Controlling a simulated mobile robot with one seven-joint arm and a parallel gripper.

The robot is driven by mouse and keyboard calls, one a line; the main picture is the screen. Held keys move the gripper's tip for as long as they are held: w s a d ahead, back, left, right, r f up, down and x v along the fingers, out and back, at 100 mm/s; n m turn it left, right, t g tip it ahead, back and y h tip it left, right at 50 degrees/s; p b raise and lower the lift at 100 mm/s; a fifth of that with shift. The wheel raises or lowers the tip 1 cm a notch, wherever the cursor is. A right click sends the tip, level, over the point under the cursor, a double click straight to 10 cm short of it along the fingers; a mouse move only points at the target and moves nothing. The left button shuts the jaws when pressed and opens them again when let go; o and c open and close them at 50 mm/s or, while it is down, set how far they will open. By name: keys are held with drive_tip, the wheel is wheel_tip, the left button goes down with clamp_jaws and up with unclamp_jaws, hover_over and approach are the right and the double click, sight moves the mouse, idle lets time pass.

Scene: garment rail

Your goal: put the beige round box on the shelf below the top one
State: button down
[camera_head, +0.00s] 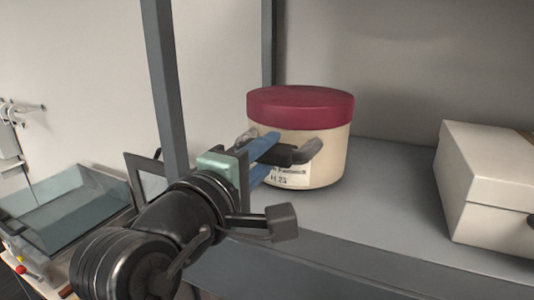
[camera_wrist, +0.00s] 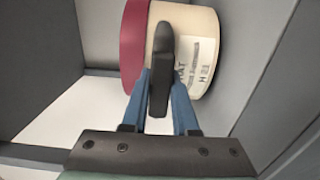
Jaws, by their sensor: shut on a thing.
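The beige round box (camera_head: 335,155) has a dark red lid, a white label and a dark handle (camera_head: 311,149) on its side. It stands upright at the left end of a grey shelf (camera_head: 375,215); I cannot tell if its base touches the board. My gripper (camera_head: 268,155) reaches in from the left front, its blue fingers shut on the handle. In the wrist view the box (camera_wrist: 195,50) appears turned sideways, with the handle between the fingers (camera_wrist: 161,88). The handle and fingers hide part of the label.
A white box (camera_head: 485,185) stands on the same shelf at the right, with a clear gap between the two. A grey upright post (camera_head: 167,80) rises close to my arm at the left. A glass-sided tray (camera_head: 70,210) lies lower at the left.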

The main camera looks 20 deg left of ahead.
drive_tip(key=shift+f, duration=0.3)
drive_tip(key=shift+f, duration=0.25)
drive_tip(key=c, duration=0.7)
unclamp_jaws()
drive_tip(key=shift+r, duration=0.2)
drive_tip(key=s+b, duration=0.1)
drive_tip(key=s, duration=0.3)
drive_tip(key=s+b, duration=0.1)
drive_tip(key=s, duration=0.3)
drive_tip(key=s+b, duration=0.1)
drive_tip(key=s, duration=0.3)
drive_tip(key=shift+a, duration=0.35)
